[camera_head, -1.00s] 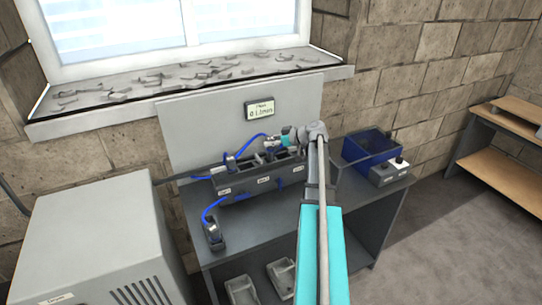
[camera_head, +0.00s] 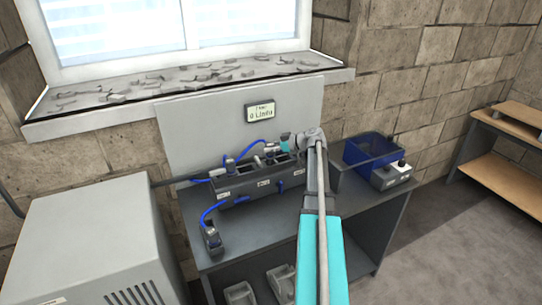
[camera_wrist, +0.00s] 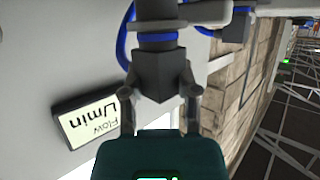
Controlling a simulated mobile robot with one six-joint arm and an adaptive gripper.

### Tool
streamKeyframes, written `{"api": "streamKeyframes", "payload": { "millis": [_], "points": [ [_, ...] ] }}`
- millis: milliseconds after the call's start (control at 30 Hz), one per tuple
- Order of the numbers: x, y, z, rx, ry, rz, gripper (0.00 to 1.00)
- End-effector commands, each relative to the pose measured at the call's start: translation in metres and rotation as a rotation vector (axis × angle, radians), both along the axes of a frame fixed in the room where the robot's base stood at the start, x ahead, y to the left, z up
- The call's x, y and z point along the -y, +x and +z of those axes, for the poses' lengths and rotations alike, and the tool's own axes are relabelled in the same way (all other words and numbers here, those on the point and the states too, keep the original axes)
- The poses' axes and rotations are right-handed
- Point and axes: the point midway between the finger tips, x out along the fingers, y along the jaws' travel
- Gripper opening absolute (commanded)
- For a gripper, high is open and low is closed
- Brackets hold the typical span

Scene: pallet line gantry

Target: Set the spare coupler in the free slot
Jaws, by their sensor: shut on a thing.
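My gripper (camera_head: 279,151) is above the right part of a dark slotted rack (camera_head: 240,187) on the bench. In the wrist view its fingers (camera_wrist: 160,108) are closed around a dark grey coupler (camera_wrist: 158,72) with a blue band. The coupler is level with the rack top or just above it; I cannot tell whether it touches. Another coupler (camera_head: 230,164) with a blue hose stands in the left of the rack. A further dark coupler (camera_head: 212,239) with a blue hose stands on the bench at front left. Open slots show in the rack's top, partly hidden by my gripper.
A flow display (camera_head: 260,112) hangs on the grey back panel (camera_head: 190,125). A blue bin (camera_head: 371,149) and a grey box with a knob (camera_head: 391,177) stand at the bench's right. A grey cabinet (camera_head: 90,235) is at left.

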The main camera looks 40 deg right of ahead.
Motion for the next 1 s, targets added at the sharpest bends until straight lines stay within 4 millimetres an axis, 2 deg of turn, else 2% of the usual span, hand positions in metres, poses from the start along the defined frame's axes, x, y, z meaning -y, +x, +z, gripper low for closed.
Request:
{"api": "streamKeyframes", "payload": {
  "millis": [33,233,833,867,1000],
  "points": [
    [0.0,0.0,-0.009,0.0,0.0,0.0,0.0],
    [0.0,-0.001,-0.022,0.001,0.001,0.0,0.0],
    [0.0,-0.001,-0.027,0.001,0.0,-0.001,0.0],
    [0.0,-0.001,-0.027,0.0,0.0,0.0,0.44],
    [0.0,-0.001,-0.026,0.0,0.0,0.0,0.7]
  ]
}}
